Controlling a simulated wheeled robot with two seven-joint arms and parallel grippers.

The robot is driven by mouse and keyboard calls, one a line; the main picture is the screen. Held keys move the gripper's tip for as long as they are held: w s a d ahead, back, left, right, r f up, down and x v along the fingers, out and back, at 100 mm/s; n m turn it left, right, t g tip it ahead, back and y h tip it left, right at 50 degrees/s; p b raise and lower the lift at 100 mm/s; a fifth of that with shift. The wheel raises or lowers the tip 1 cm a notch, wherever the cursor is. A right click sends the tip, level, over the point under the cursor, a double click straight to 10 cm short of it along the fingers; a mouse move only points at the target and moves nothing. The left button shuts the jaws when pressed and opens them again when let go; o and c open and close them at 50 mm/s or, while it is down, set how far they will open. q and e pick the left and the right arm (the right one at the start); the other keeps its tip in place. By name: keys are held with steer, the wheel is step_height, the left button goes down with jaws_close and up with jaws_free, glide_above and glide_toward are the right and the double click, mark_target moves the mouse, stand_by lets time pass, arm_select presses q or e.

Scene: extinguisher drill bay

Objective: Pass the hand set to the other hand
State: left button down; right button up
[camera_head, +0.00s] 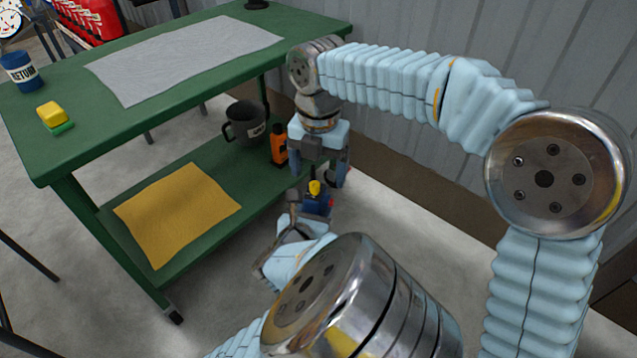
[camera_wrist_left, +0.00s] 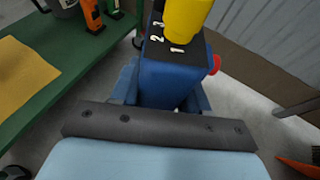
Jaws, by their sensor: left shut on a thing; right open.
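The hand set (camera_head: 317,206) is a small blue box with a yellow knob on top. In the left wrist view the hand set (camera_wrist_left: 172,80) shows a black face numbered 1, 2, 3 and a red button at its right side. My left gripper (camera_head: 308,212) is shut on it and holds it in the air beside the green workbench, partly hiding it. My right gripper (camera_head: 318,177) points down from above, open, with its fingers just above the hand set and near the yellow knob. I cannot tell whether they touch it.
The green workbench (camera_head: 110,128) stands at left, with a grey mat, a yellow-green sponge (camera_head: 54,115) and a blue tin (camera_head: 20,72) on top. Its lower shelf holds a yellow cloth (camera_head: 178,213), a dark mug (camera_head: 243,122) and an orange bottle (camera_head: 279,144). A corrugated wall stands behind.

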mark_target(319, 192)
step_height(319, 192, down, 6)
steer(key=shift+f, duration=0.1)
steer(key=c, duration=1.3)
arm_select(q)
steer(key=shift+c, duration=2.4)
jaws_free()
arm_select(e)
steer(key=shift+c, duration=0.8)
